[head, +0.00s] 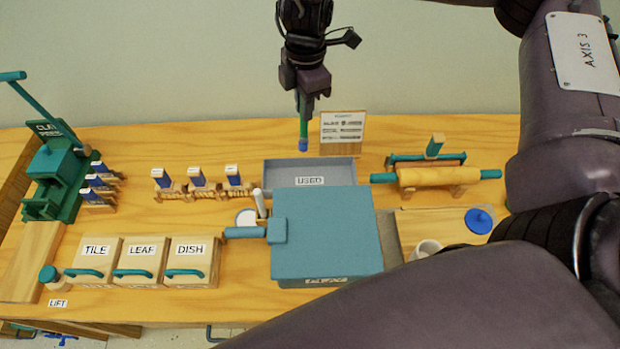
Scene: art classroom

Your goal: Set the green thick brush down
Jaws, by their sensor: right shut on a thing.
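The green thick brush (303,132) hangs upright, with a green handle and a blue lower end. My right gripper (304,98) is shut on its upper handle, near the back edge of the table. The brush's lower end shows just behind the grey tray marked USED (265,176); I cannot tell how high it is above the table. The tray looks empty where its inside shows; its front is partly hidden by the blue-grey box. My left gripper is not in view.
A small sign (342,128) stands right of the brush. A blue-grey box (325,235) stands in front of the tray. Lidded boxes (142,251) line the front left.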

